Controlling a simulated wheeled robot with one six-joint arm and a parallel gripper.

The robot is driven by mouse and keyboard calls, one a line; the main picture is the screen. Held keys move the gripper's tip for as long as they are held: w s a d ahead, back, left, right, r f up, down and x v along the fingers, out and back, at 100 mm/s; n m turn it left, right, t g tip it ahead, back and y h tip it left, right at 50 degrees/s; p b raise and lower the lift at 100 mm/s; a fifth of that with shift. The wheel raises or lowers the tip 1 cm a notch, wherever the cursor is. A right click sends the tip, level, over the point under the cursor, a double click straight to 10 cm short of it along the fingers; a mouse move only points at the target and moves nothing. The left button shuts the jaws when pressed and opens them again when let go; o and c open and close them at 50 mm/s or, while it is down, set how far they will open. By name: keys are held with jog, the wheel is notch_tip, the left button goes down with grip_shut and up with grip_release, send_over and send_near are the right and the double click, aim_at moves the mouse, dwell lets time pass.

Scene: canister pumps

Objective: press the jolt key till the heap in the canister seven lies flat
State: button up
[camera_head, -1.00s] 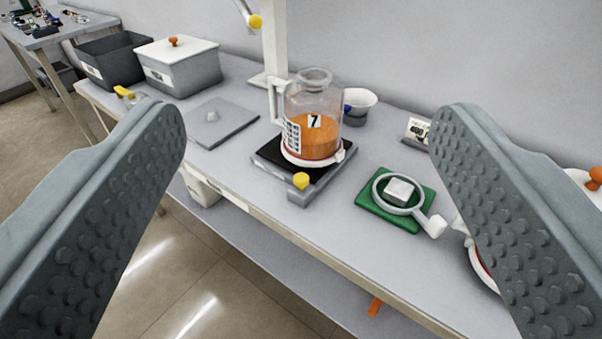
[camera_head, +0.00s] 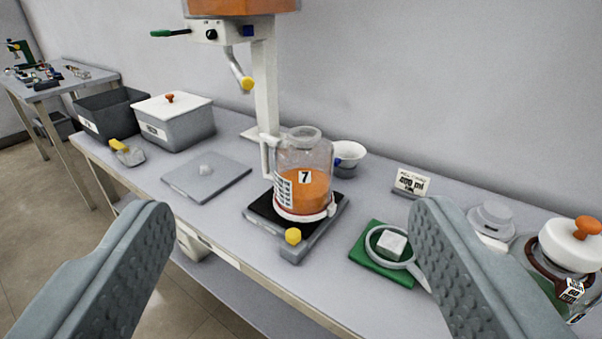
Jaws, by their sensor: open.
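Canister seven (camera_head: 303,176) is a clear jar with a "7" label, upright on a black-topped base (camera_head: 262,214) in the middle of the bench. Orange material (camera_head: 312,192) fills its lower part; its top looks uneven, but the exact shape is hard to tell. A yellow knob (camera_head: 293,236) sits at the base's front corner, possibly the jolt key; no marking on it is readable. My gripper (camera_head: 290,235) is open and empty, its fingers in the foreground left and right, nearer to me than the base and apart from it.
A white post (camera_head: 264,85) with a hopper and yellow-tipped spout stands behind the canister. A green mat (camera_head: 367,256) with a magnifier lies to the right. A grey plate (camera_head: 207,177), lidded bin (camera_head: 177,122) and yellow-handled scoop (camera_head: 127,153) are left.

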grip_shut()
dwell(0.3)
dwell(1.5)
